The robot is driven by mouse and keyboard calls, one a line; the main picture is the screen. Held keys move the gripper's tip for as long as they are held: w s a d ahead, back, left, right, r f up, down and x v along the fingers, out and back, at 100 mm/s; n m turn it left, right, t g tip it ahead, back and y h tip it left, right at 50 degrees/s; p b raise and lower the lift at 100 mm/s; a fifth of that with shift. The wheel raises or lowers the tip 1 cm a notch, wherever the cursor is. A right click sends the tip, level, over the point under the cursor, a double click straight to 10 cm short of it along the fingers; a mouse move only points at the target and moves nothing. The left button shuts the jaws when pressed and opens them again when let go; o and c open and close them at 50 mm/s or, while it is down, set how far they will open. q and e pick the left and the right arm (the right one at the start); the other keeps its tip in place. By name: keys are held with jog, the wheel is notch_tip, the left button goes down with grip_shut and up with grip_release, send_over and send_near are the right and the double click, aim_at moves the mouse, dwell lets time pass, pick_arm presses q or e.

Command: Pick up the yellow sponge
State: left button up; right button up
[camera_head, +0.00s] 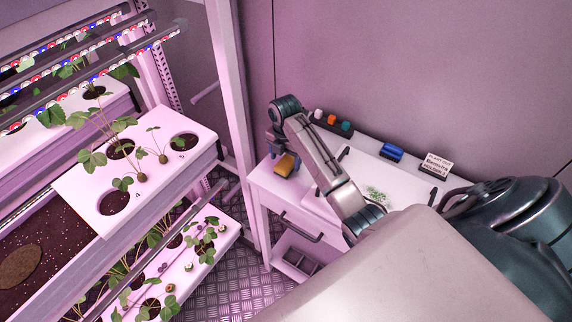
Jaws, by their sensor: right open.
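The yellow sponge (287,164) is a small yellow-orange block at the left end of the white table. My right gripper (277,150) is at the sponge's upper left edge, close above it. The gripper is open, but its fingers are small and partly hidden, and I cannot tell whether they touch the sponge or surround it. My left gripper is not in view.
The white table (270,184) carries a rack with coloured items (332,122), a blue object (391,152), a small sign (436,164) and green bits (376,194). A plant rack (75,190) stands left, with a white post (232,80) between it and the table.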

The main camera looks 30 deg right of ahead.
aim_at(285, 163)
notch_tip(285, 163, down, 3)
jog(key=shift+w+d+p, duration=0.1)
jog(key=shift+w+p, duration=0.05)
jog(key=shift+p, duration=0.4)
jog(key=shift+f, duration=0.2)
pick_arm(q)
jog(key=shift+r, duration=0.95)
pick_arm(e)
jog(key=c, duration=1.1)
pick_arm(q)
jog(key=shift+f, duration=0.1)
pick_arm(e)
jog(key=shift+o, duration=0.2)
jog(key=shift+r, duration=0.15)
